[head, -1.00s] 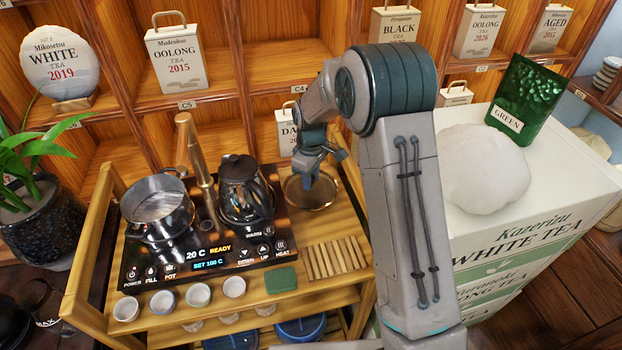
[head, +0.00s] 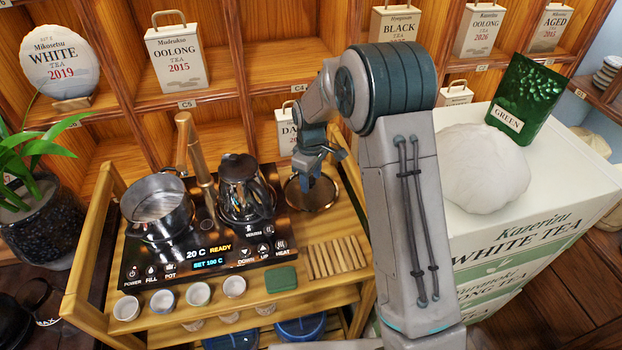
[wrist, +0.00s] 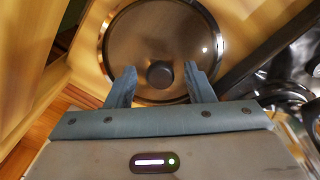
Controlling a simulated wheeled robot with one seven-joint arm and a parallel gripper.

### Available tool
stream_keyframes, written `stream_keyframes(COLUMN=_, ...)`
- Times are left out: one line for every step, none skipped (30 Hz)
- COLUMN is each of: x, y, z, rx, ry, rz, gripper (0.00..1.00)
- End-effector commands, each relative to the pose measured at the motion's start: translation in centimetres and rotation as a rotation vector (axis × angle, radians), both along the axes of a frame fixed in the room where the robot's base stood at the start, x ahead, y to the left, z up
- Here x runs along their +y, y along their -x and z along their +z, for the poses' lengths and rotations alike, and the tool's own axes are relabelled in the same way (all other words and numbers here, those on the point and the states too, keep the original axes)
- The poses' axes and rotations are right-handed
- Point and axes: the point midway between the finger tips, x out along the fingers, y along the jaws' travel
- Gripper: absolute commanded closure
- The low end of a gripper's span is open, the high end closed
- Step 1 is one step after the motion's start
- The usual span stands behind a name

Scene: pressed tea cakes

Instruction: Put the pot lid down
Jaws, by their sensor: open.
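The pot lid (wrist: 140,45) is a round brown glass disc with a metal rim and a dark knob (wrist: 160,74). It appears to lie flat on the wooden cart top, right of the kettle, where it also shows in the head view (head: 322,200). My gripper (wrist: 161,82) is open, with one finger on each side of the knob and visible space between. In the head view my gripper (head: 310,180) hangs over the lid and hides part of it. The open metal pot (head: 158,203) stands on the left of the black heating panel (head: 150,255).
A dark kettle (head: 244,190) stands close left of the lid. A slatted wooden rest (head: 338,258) and a green cloth (head: 281,279) lie in front. Several small cups (head: 198,293) line the cart's front edge. Shelves with tea tins (head: 175,60) rise behind.

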Motion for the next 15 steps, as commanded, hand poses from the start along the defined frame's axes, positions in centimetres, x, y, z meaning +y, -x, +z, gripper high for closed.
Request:
stream_keyframes(x=0.0, y=-0.1, z=0.9, rx=-0.006, ry=-0.001, rz=0.000, gripper=0.52)
stream_keyframes(x=0.0, y=-0.1, z=1.5, rx=-0.007, ry=-0.001, rz=0.000, gripper=0.52)
stream_keyframes(x=0.0, y=-0.1, z=2.4, rx=-0.007, ry=-0.001, rz=0.000, gripper=0.52)
stream_keyframes(x=0.0, y=-0.1, z=3.0, rx=-0.007, ry=-0.001, rz=-0.001, gripper=0.52)
stream_keyframes(x=0.0, y=-0.2, z=3.7, rx=-0.008, ry=-0.002, rz=-0.001, gripper=0.52)
stream_keyframes(x=0.0, y=-0.1, z=4.6, rx=-0.007, ry=-0.001, rz=-0.001, gripper=0.52)
stream_keyframes(x=0.0, y=-0.1, z=5.3, rx=-0.007, ry=-0.001, rz=-0.001, gripper=0.52)
stream_keyframes(x=0.0, y=-0.1, z=6.0, rx=-0.008, ry=-0.001, rz=-0.001, gripper=0.52)
stream_keyframes(x=0.0, y=-0.1, z=6.8, rx=-0.006, ry=-0.001, rz=-0.001, gripper=0.52)
stream_keyframes(x=0.0, y=-0.1, z=7.4, rx=-0.007, ry=-0.001, rz=0.000, gripper=0.52)
stream_keyframes(x=0.0, y=-0.1, z=8.0, rx=-0.006, ry=-0.001, rz=0.000, gripper=0.52)
stream_keyframes(x=0.0, y=-0.1, z=8.7, rx=-0.006, ry=-0.001, rz=0.000, gripper=0.52)
stream_keyframes(x=0.0, y=-0.1, z=9.1, rx=-0.004, ry=-0.001, rz=0.000, gripper=0.52)
stream_keyframes(x=0.0, y=-0.1, z=9.5, rx=-0.004, ry=-0.001, rz=0.000, gripper=0.52)
stream_keyframes(x=0.0, y=-0.1, z=10.0, rx=-0.004, ry=-0.001, rz=0.000, gripper=0.52)
